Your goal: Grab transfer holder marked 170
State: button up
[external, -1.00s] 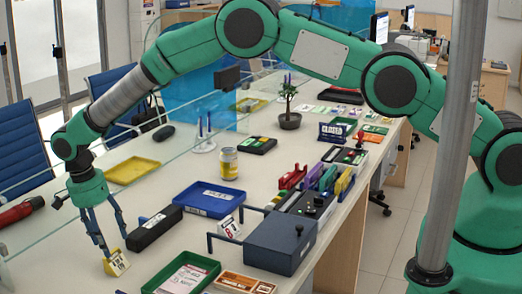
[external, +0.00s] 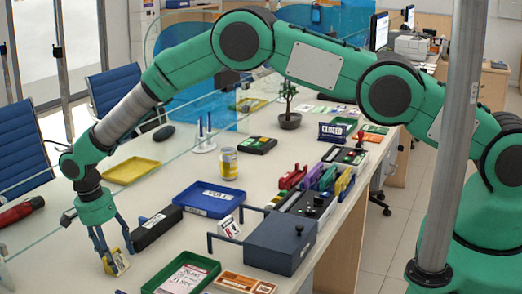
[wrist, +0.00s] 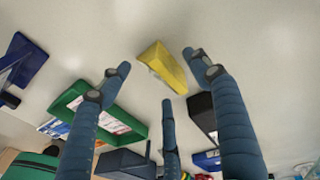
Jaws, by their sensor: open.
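A small yellow wedge-shaped holder (external: 120,264) with a pale label stands on the counter at the front left; its marking is too small to read. My gripper (external: 118,257) is low over it, fingers pointing down, open, with one finger partly covering it. In the wrist view the yellow holder (wrist: 163,68) lies between the spread blue fingertips of my gripper (wrist: 158,76), with visible gaps on both sides. A white holder with a red mark (external: 229,228) stands farther right, by the blue-grey box.
A black box (external: 156,228) lies close right of my gripper. A green tray (external: 150,288), a blue tray (external: 208,211) and a blue-grey box (external: 280,243) stand farther right. A glass screen (external: 45,232) runs along the left.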

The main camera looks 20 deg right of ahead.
aim_at(119, 261)
jog(key=shift+f, duration=0.4)
jog(key=c, duration=1.3)
jog(key=shift+d, duration=0.1)
jog(key=shift+r, duration=0.2)
jog(key=shift+r, duration=0.6)
notch_tip(119, 261, up, 2)
jog(key=shift+r, duration=0.1)
jog(key=s+d, duration=0.3)
jog(key=d, duration=0.1)
jog(key=s+d, duration=0.3)
jog(key=d, duration=0.1)
jog(key=s+d+r, duration=0.1)
jog(key=s+d, duration=0.1)
jog(key=d, duration=0.3)
jog(key=shift+s+d+r+p, duration=0.1)
jog(key=shift+s+p, duration=0.25)
jog(key=shift+s, duration=0.05)
